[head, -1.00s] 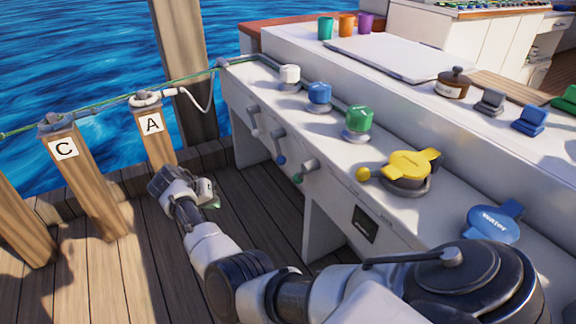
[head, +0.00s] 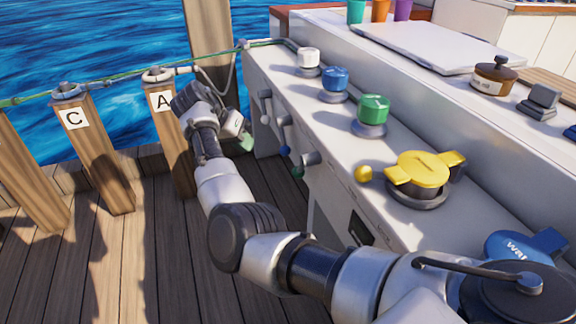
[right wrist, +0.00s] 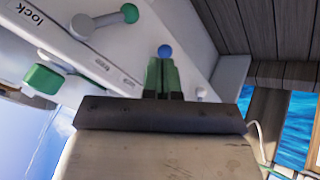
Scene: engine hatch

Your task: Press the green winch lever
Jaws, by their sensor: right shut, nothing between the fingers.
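The green winch lever is a grey lever with a green ball end (head: 297,172) on the side wall of the white console. It also shows in the right wrist view (right wrist: 130,13), at the top, beside a "lock" label. The green winch top (head: 373,112) stands on the console above it. My right gripper (head: 246,142) is shut and empty, left of the levers and apart from the green one. In the right wrist view its green fingers (right wrist: 163,78) appear together, with the blue ball end (right wrist: 165,51) just beyond their tips. My left gripper is not in view.
Blue (head: 285,149) and white (head: 265,120) ball-ended levers sit farther along the same wall. A yellow knob (head: 364,174) is nearer me. Wooden posts marked C (head: 88,150) and A (head: 160,103) stand left. The deck below the arm is clear.

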